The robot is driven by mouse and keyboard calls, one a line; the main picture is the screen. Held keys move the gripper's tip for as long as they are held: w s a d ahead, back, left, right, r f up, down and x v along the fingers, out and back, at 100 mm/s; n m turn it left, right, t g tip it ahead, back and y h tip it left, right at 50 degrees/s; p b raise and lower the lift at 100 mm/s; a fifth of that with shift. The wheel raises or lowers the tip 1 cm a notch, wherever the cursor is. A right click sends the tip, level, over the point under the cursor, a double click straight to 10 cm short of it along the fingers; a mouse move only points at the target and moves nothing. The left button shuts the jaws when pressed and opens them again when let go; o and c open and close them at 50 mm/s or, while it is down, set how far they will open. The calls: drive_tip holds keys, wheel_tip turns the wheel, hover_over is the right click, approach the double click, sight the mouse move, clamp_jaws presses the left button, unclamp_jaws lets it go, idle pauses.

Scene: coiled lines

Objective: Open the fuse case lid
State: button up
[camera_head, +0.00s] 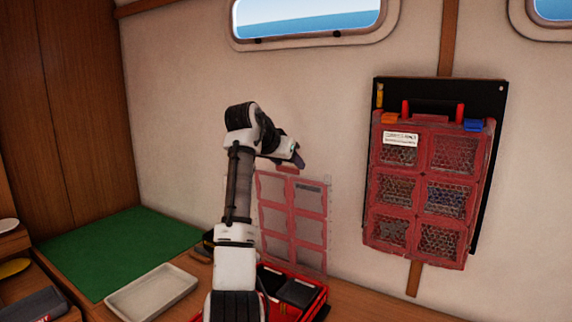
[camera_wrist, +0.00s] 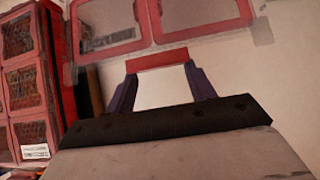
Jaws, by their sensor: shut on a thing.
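The fuse case (camera_head: 313,305) sits on the wooden counter, a red box with dark items inside, partly hidden behind my arm. Its lid (camera_head: 292,222), clear panels in a red frame, stands raised, about upright, at the wall behind the box. My gripper (camera_head: 288,167) is at the lid's top edge. In the wrist view my gripper (camera_wrist: 160,72) has its two dark fingers on either side of a red tab (camera_wrist: 157,60) and is shut on it. The lid's frame (camera_wrist: 205,32) fills the top of that view.
A red case (camera_head: 423,180) with several mesh-fronted compartments hangs on a black wall board to the right. A white tray (camera_head: 118,302) and a green mat (camera_head: 115,250) lie left of my arm. Shelves with small items are at the far left.

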drive_tip(key=shift+r, duration=0.2)
drive_tip(key=o, duration=1.4)
drive_tip(key=shift+f, duration=0.1)
drive_tip(key=b+v, duration=0.4)
drive_tip(key=v, duration=0.9)
drive_tip(key=shift+s+a+r, duration=0.15)
drive_tip(key=shift+s+r, duration=0.1)
drive_tip(key=shift+r, duration=0.05)
